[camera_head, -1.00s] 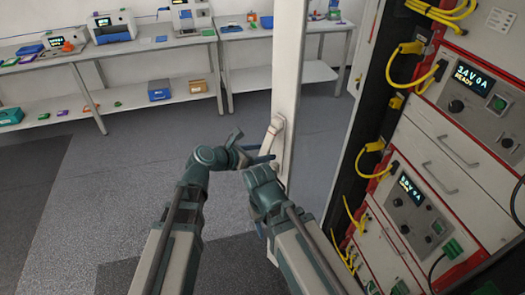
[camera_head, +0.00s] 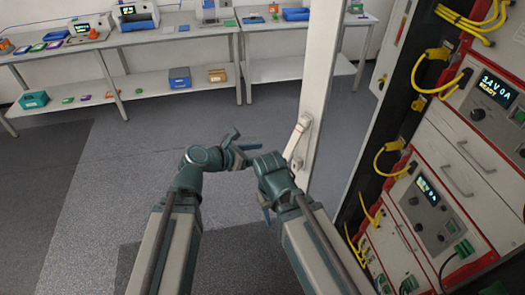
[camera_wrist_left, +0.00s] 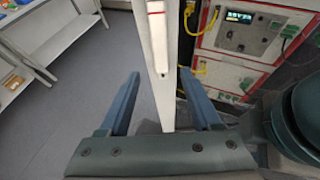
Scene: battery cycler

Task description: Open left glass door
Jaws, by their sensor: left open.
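The left door shows as a tall pale frame edge (camera_head: 318,90) standing out from the rack, with a slanted pale handle (camera_head: 297,137) on it. Its glass cannot be made out. My left gripper (camera_head: 248,147) is to the left of the handle, with a small gap between them in the head view. In the left wrist view, its two blue fingers (camera_wrist_left: 160,100) are wide apart and empty. The door edge (camera_wrist_left: 168,80) and the red-banded handle (camera_wrist_left: 157,40) show between and beyond them. My right arm ends beside the left gripper; its fingers are not clear.
The rack (camera_head: 440,150) on the right has red-edged modules, lit displays and looping yellow cables (camera_head: 430,75). A bench (camera_head: 170,38) with instruments and a lower shelf stands at the back. The grey floor (camera_head: 120,170) to the left is clear.

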